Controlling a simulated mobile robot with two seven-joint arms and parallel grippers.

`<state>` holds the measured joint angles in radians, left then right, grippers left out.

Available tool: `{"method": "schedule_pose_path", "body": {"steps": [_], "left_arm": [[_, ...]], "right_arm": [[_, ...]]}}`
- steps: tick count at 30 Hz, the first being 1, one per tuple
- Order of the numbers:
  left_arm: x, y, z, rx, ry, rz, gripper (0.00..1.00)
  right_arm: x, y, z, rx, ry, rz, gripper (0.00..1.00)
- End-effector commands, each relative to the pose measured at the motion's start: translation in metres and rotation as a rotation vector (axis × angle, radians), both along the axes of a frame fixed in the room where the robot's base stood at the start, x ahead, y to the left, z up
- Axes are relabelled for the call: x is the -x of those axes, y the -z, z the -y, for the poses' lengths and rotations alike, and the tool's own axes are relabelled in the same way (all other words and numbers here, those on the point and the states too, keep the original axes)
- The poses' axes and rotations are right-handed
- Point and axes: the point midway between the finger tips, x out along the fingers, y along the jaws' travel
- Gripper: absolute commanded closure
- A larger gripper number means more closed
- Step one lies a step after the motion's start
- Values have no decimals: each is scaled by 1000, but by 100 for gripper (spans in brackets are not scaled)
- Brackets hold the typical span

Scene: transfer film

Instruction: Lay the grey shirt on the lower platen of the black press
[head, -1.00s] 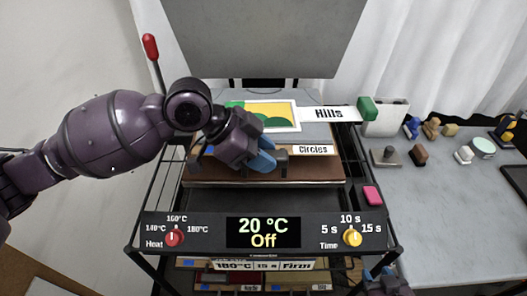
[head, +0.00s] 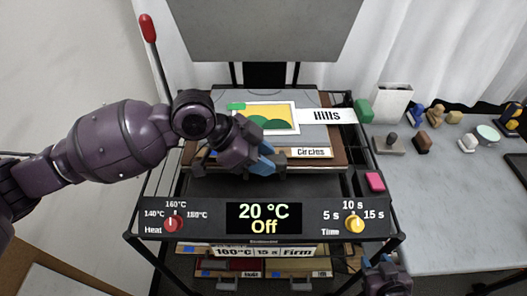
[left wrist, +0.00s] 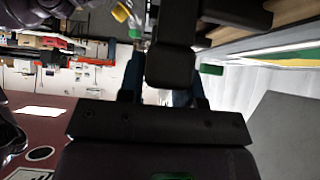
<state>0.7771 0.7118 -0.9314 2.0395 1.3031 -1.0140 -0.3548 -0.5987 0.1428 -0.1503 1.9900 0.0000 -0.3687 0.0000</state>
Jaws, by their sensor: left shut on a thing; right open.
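A grey cloth-like sheet, which looks like the grey shirt (head: 318,134), lies flat on a brown board (head: 200,158) over the black press. Part of it is hidden by a picture film and my arm. A raised grey plate (head: 265,30) stands above and behind. My left gripper (head: 265,158) is at the front edge of the stack, beside the "Circles" label (head: 313,153). In the left wrist view its blue fingers (left wrist: 165,88) are shut on a dark handle-like block (left wrist: 172,65). My right gripper (head: 383,278) is open and low at the right, partly hidden.
The "Hills" film (head: 268,117) lies on the grey sheet. The control panel (head: 262,218) reads 20 °C, Off. A red-tipped lever (head: 149,28) stands at the left. Several stamps and blocks stand on the right bench (head: 440,200), whose front part is clear.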

Motion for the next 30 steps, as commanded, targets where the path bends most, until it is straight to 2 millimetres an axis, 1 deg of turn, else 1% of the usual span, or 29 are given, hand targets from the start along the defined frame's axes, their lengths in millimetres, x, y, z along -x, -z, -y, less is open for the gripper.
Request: {"method": "schedule_pose_path", "body": {"steps": [6, 11, 30], "left_arm": [[0, -1, 0, 2, 0, 4, 100], [0, -1, 0, 2, 0, 4, 100], [-1, 9, 0, 2, 0, 4, 100]], "right_arm": [[6, 3, 1, 1, 3, -11, 57], [6, 3, 1, 0, 4, -11, 57], [-3, 2, -1, 0, -2, 4, 57]]}}
